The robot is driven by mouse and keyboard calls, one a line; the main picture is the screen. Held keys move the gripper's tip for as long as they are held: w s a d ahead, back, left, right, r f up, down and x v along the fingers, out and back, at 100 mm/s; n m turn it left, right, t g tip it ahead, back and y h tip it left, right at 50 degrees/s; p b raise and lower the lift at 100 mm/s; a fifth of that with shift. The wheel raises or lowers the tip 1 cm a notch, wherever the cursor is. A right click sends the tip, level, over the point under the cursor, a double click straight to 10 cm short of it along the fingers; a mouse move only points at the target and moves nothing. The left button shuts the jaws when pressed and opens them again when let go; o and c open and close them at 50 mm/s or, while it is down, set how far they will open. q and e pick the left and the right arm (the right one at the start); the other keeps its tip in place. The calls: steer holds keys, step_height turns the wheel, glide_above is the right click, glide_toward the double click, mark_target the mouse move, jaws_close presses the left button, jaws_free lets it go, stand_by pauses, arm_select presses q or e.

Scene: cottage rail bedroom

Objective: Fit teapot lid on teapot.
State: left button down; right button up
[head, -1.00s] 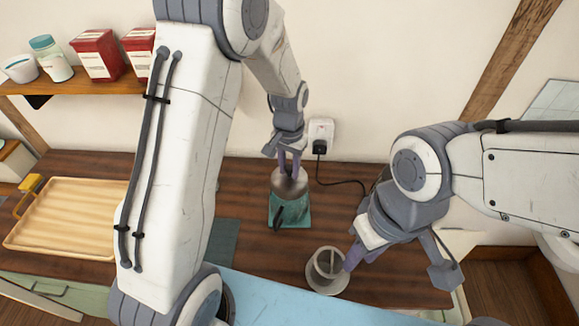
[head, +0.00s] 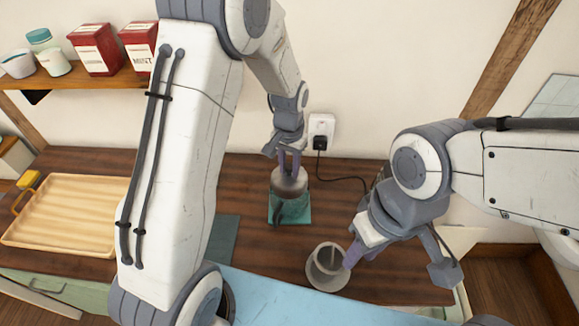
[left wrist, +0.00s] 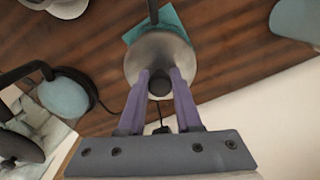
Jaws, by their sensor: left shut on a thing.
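A grey metal teapot (head: 290,187) stands on a teal mat (head: 304,212) near the back of the table, its dark handle towards me. My left gripper (head: 289,166) points down at its top. In the left wrist view, the purple fingers (left wrist: 159,83) are shut on the dark knob of the round grey lid (left wrist: 160,56). The lid lies over the teapot's top; I cannot tell whether it is seated or slightly above. My right gripper (head: 348,257) is by the right rim of a grey cup-like vessel (head: 324,278); its jaw state is unclear.
A wooden tray (head: 70,212) lies at the left. A shelf (head: 90,83) with red tins (head: 97,50) hangs on the wall. A black cord (head: 350,181) runs from a wall plug (head: 320,143) behind the teapot. In the left wrist view, a pale blue rounded thing (left wrist: 63,95) stands at left.

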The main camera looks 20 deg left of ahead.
arm_select(q)
steer(key=shift+f, duration=0.2)
steer(key=c, duration=0.5)
jaws_free()
step_height(320, 180, up, 10)
steer(key=shift+r+b, duration=0.25)
steer(key=shift+b, duration=0.9)
